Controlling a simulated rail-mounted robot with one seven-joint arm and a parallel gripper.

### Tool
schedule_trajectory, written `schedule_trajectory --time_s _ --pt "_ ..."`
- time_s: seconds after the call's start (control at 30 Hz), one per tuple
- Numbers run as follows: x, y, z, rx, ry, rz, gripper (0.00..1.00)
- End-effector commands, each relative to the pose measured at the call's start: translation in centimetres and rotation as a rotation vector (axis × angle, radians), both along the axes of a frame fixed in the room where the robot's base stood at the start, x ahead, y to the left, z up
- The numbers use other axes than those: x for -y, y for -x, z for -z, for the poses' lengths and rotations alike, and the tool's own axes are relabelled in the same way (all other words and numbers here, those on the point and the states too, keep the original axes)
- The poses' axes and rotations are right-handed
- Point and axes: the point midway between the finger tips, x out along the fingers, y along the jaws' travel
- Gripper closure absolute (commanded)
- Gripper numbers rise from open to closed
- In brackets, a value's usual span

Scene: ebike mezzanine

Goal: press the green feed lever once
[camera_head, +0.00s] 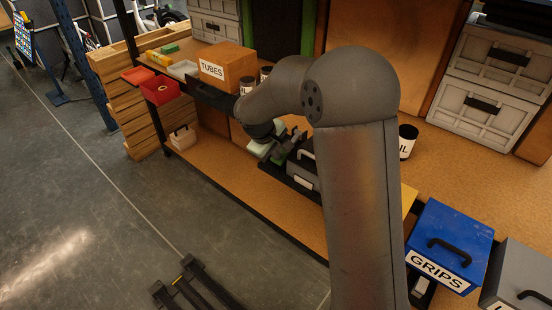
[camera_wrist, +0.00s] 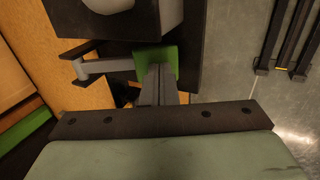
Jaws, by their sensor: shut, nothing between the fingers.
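The green feed lever shows in the wrist view as a square green pad (camera_wrist: 172,56) at the end of a grey arm (camera_wrist: 105,67), beside a dark machine body (camera_wrist: 200,22). My gripper (camera_wrist: 159,72) is shut and empty. Its fingertips overlap the near left part of the pad in that view; I cannot tell whether they touch it. In the head view my gripper (camera_head: 290,142) is over the lower bench board, by the grey dispenser (camera_head: 303,170). A little green shows under it there, and my arm hides much of the area.
A blue GRIPS box (camera_head: 450,245) is at lower right. The lower board (camera_head: 225,165) left of the dispenser is largely clear.

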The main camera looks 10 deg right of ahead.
Motion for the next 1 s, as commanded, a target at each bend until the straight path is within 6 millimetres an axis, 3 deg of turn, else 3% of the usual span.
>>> schedule_trajectory --time_s 1.0 --pt "0.0 0.1 -2.8 -0.001 -0.002 0.002 1.0"
